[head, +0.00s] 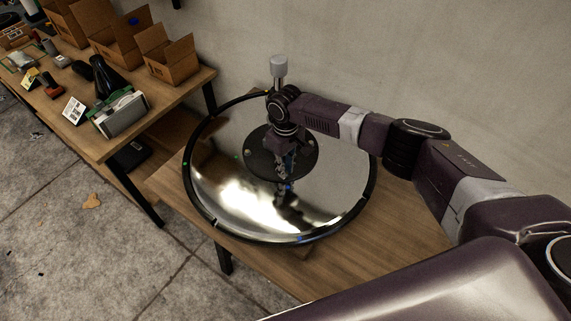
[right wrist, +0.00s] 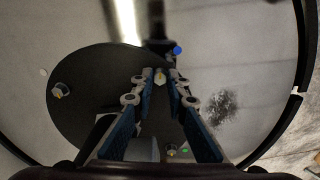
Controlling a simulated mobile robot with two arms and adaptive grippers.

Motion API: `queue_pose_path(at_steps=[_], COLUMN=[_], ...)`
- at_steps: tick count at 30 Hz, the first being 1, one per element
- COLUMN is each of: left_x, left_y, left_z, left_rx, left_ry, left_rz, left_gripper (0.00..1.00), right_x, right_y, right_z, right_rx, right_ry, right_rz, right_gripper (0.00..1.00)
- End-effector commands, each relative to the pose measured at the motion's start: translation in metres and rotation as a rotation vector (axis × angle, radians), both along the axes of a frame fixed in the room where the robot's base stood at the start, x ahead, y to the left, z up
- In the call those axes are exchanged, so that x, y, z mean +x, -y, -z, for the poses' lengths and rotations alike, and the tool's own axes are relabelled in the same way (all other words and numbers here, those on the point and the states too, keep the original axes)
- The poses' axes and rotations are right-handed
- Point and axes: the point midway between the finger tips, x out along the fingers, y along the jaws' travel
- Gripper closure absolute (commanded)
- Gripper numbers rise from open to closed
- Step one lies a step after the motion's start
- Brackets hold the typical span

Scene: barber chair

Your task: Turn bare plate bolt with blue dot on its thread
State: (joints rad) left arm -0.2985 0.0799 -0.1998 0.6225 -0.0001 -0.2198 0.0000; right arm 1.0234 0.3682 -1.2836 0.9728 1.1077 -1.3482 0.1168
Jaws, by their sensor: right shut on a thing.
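The dark round plate (head: 258,165) sits at the middle of a shiny chrome dish-shaped base; it also shows in the right wrist view (right wrist: 90,75). My right gripper (head: 285,178) points down over the near side of this plate. In the right wrist view the gripper (right wrist: 160,82) is shut on a small pale bolt (right wrist: 160,76) near the plate's edge. A blue dot (right wrist: 177,50) shows just beyond the fingertips. The held bolt's thread is hidden. Another bolt (right wrist: 60,90) stands on the plate, apart from the gripper. My left gripper is not in view.
The chrome base (head: 225,195) with its black rim rests on a wooden table (head: 400,235) against the wall. A grey-capped post (head: 279,68) rises behind my right wrist. A workbench at left holds cardboard boxes (head: 170,55) and tools.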

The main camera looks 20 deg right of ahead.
Motion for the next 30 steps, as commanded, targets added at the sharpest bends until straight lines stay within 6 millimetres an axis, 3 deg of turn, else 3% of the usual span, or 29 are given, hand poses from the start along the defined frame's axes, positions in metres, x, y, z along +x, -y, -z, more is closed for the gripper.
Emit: queue_pose_path(at_steps=[9,30], left_x=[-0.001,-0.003], left_y=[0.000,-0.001], left_z=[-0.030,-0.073], left_rx=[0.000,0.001], left_ry=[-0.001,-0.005], left_rz=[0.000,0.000], left_gripper=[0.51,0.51], right_x=[0.000,0.001], right_y=[-0.001,-0.001], right_z=[-0.005,-0.004], right_rx=[0.001,0.001], right_ry=[-0.001,0.001], right_rz=[0.305,0.969], right_gripper=[1.00,1.00])
